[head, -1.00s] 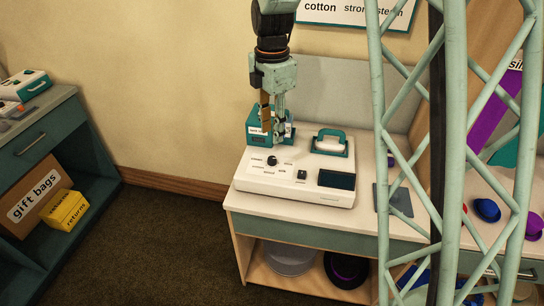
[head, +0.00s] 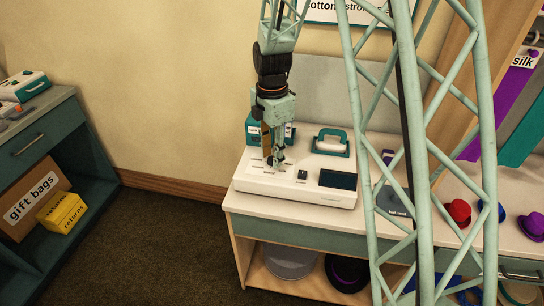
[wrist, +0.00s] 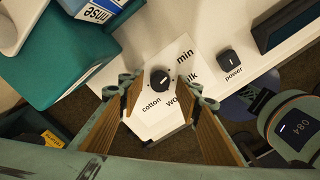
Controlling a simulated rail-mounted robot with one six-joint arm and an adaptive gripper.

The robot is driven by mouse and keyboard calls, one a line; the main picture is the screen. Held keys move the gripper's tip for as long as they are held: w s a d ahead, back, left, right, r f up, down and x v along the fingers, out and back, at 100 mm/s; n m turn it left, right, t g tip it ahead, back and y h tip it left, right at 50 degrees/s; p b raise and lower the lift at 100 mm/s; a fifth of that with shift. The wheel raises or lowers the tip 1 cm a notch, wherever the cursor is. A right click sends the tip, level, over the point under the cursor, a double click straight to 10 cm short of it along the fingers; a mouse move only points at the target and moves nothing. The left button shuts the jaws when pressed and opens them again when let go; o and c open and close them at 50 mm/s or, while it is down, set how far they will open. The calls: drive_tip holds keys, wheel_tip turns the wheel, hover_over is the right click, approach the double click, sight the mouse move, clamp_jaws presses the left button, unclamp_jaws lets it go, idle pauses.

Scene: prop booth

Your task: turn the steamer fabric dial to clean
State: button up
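The steamer (head: 296,190) is a white console on the table, with a dark display panel at its right. The fabric dial (wrist: 160,80) is a round black knob with a white pointer mark. "Cotton" reads below it and "min" to its upper right; other labels are partly covered, and I see no "clean" label. I cannot tell which label the pointer marks. My gripper (wrist: 163,94) is open, with one finger on each side of the dial; contact is not clear. In the head view my gripper (head: 273,160) is low over the console's left part and covers the dial.
A black power knob (wrist: 230,60) lies right of the dial. A teal box (head: 252,130) stands behind the console, and a teal-and-white handled item (head: 331,142) sits at its back. Red (head: 459,211) and purple (head: 532,226) hats lie at the right.

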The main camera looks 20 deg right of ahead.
idle(0.3)
drive_tip(key=c, duration=0.9)
drive_tip(key=shift+o, duration=0.2)
